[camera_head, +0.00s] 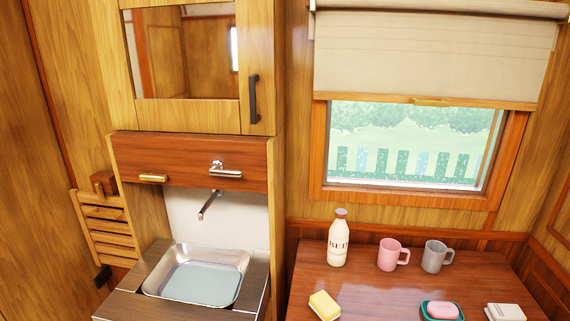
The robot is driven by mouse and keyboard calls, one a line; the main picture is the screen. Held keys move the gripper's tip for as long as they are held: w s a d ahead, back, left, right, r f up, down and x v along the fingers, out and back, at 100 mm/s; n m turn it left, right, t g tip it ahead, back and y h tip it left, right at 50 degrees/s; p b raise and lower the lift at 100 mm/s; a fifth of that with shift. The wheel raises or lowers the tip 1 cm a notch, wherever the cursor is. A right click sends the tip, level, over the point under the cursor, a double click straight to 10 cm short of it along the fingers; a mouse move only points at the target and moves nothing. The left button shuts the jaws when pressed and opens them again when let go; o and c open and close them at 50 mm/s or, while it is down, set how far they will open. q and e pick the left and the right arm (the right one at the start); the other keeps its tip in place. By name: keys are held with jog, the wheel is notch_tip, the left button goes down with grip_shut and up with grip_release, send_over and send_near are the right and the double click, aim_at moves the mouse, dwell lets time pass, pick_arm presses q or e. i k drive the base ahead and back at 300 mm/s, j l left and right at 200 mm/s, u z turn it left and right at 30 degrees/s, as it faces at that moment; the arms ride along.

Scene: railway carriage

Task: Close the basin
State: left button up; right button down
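The metal basin (197,278) is at the lower left of the head view, set in a brown wooden fold-down panel (128,305). The panel lies flat and open in front of a pale recess (237,222). A thin spout (208,205) hangs above the basin. Above the recess is a red-brown wooden front (190,160) with a brass handle (153,178) and a chrome tap (220,168). Neither of my grippers shows in the head view.
A wooden table at right (385,290) bears a white bottle (338,240), a pink mug (389,255), a grey mug (435,257), a yellow sponge (324,305), a pink soap in a teal dish (442,311) and a white box (505,312). A slatted wooden rack (105,225) is at left.

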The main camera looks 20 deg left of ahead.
aim_at(171, 280)
jog(key=u, duration=1.25)
